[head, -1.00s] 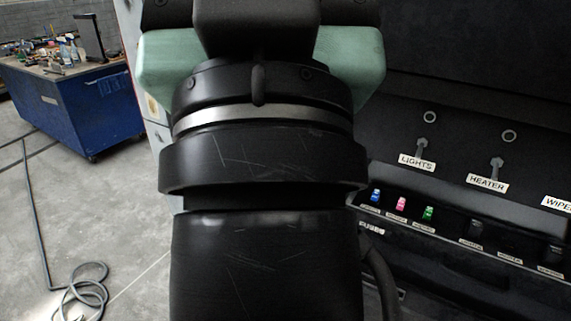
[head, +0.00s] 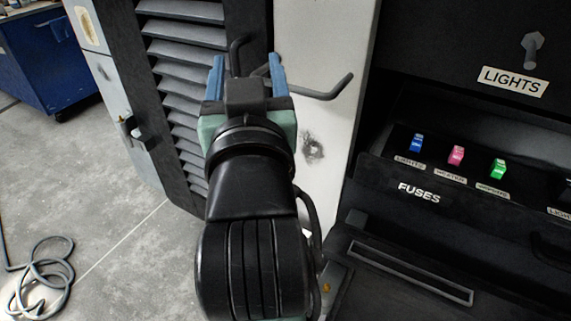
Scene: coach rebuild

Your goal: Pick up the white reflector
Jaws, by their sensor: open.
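I see no white reflector in the head view; my gripper and arm hide part of the panel behind them. My gripper (head: 247,73) points away from the camera in the upper middle, its two blue fingers apart. It is in front of the boundary between a grey louvred panel (head: 187,75) and a white upright panel (head: 318,60).
On the right is a dark console with a LIGHTS label (head: 513,82), a FUSES label (head: 419,192), and blue (head: 416,143), pink (head: 457,155) and green (head: 498,169) fuses. A blue workbench (head: 50,65) stands at far left. A coiled cable (head: 42,280) lies on open concrete floor.

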